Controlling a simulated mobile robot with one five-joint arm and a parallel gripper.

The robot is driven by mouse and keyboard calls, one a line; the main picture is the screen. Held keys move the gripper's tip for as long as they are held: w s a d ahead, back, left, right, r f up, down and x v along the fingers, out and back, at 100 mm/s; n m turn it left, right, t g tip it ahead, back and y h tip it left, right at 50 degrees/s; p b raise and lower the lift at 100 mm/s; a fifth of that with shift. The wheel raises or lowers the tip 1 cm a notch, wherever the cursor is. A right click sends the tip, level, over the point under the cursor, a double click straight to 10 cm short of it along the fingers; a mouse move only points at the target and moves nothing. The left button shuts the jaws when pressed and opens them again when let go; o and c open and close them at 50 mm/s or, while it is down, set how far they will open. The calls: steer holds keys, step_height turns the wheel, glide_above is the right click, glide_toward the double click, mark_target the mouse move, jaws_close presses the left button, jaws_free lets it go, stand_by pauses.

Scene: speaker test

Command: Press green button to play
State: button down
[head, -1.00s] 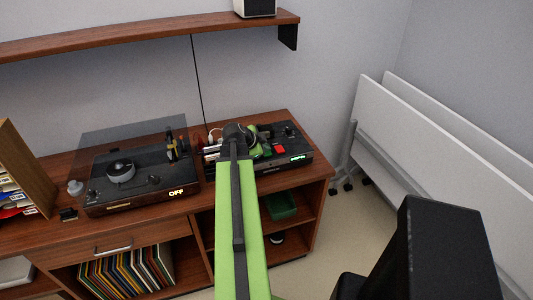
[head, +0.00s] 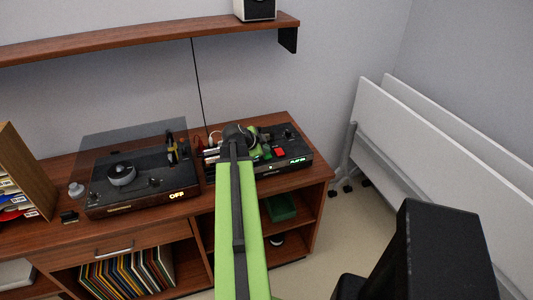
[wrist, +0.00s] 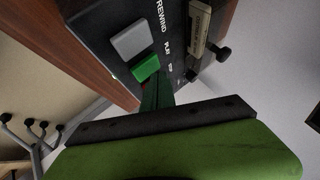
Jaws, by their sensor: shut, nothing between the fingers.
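The dark player (head: 297,146) stands on the right end of the wooden cabinet, with a red button (head: 279,152) and a small lit green display (head: 297,161). In the wrist view, the green button (wrist: 146,68) sits beside a grey button (wrist: 132,40) on the dark panel, near the printed words REWIND and PLAY. My gripper (wrist: 157,92) is shut and empty, its dark green fingers right by the green button. I cannot tell whether they touch it. In the head view, my arm partly hides the player, and the green button is not distinguishable from my gripper (head: 262,152).
A turntable (head: 122,175) with a raised clear lid stands left of the player. A wooden shelf (head: 150,35) runs along the wall above and holds a speaker (head: 255,9). White folded tables (head: 440,140) lean at the right. Open floor lies between them and the cabinet.

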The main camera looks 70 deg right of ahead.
steer(key=shift+r, duration=0.3)
step_height(320, 180, up, 5)
steer(key=p, duration=0.5)
steer(key=shift+f, duration=0.1)
stand_by(0.5)
